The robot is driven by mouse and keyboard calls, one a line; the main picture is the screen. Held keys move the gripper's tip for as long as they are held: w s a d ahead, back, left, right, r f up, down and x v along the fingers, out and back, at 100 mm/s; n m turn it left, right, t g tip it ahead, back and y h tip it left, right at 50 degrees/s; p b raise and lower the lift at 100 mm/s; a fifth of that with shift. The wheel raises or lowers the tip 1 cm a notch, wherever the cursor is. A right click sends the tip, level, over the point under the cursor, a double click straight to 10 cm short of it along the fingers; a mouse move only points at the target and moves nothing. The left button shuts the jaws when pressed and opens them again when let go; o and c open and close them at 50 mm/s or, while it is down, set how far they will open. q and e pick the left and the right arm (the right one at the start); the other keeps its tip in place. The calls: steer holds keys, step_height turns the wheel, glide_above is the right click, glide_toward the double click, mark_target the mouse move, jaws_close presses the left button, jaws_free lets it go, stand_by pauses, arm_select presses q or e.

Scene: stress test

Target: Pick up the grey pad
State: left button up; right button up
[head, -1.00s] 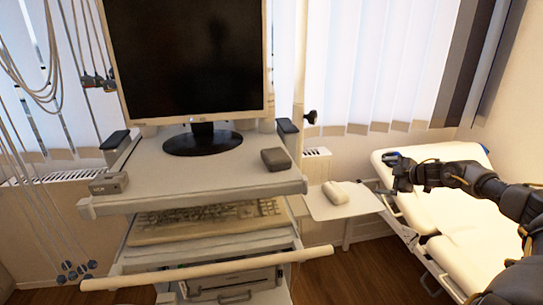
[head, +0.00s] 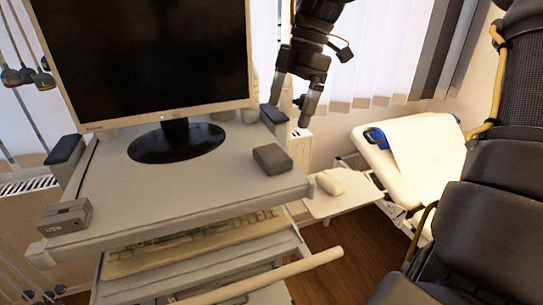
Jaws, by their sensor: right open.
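The grey pad (head: 272,159), a small dark grey block with rounded edges, lies on the right part of the cart's light grey top shelf (head: 215,185), near its right edge. My right gripper (head: 292,100) points downward behind and above the pad, beside the cart's back right corner. Its two dark fingers are spread with nothing between them, and it is apart from the pad. My left gripper is not in view.
A small grey box (head: 65,218) sits front left. Dark corner blocks (head: 65,149) flank the shelf. A white side tray (head: 345,203) and bed (head: 425,150) are at right.

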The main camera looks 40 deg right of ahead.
mark_target(273, 153)
steer(key=x, duration=0.4)
steer(key=shift+w+a, duration=0.15)
steer(key=shift+a, duration=0.05)
steer(key=shift+f, duration=0.35)
steer(key=shift+a+f+p, duration=0.2)
steer(key=shift+f+p, duration=0.05)
steer(key=shift+p, duration=0.2)
steer(key=p+x, duration=0.1)
steer(key=x, duration=0.2)
steer(key=shift+a+f, duration=0.2)
steer(key=shift+f, duration=0.1)
steer(key=shift+a+f, duration=0.1)
steer(key=shift+f, duration=0.35)
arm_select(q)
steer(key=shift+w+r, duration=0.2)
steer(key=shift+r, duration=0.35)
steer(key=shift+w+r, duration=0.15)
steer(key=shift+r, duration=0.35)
arm_select(e)
steer(key=shift+a, duration=0.1)
steer(key=shift+c, duration=1.1)
steer(key=c, duration=0.7)
steer(key=shift+c, duration=0.4)
